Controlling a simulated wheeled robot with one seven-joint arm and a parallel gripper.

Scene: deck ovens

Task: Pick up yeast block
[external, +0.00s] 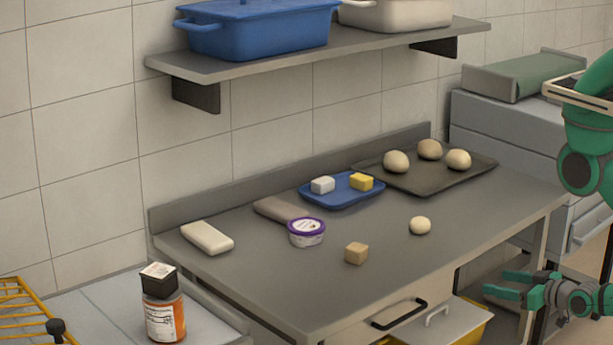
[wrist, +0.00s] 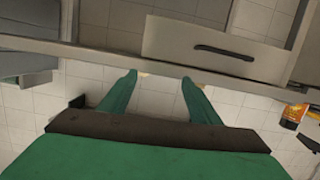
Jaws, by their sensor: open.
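A small tan block (external: 356,253), which looks like the yeast block, sits on the grey worktable near its front edge. A white block (external: 322,185) and a yellow block (external: 361,182) lie on a blue tray (external: 342,202) farther back. My gripper (external: 500,284) is open and empty, in front of the table's right part and below its top, well apart from the tan block. In the wrist view my gripper (wrist: 158,76) shows two spread fingers with nothing between them. The tan block cannot be made out there.
A white tub with a purple rim (external: 306,232), a dough ball (external: 420,226) and a pale slab (external: 207,238) lie on the table. A dark tray (external: 438,181) holds three dough balls. A drawer handle (external: 399,313) juts from the front. A shelf (external: 320,55) hangs above.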

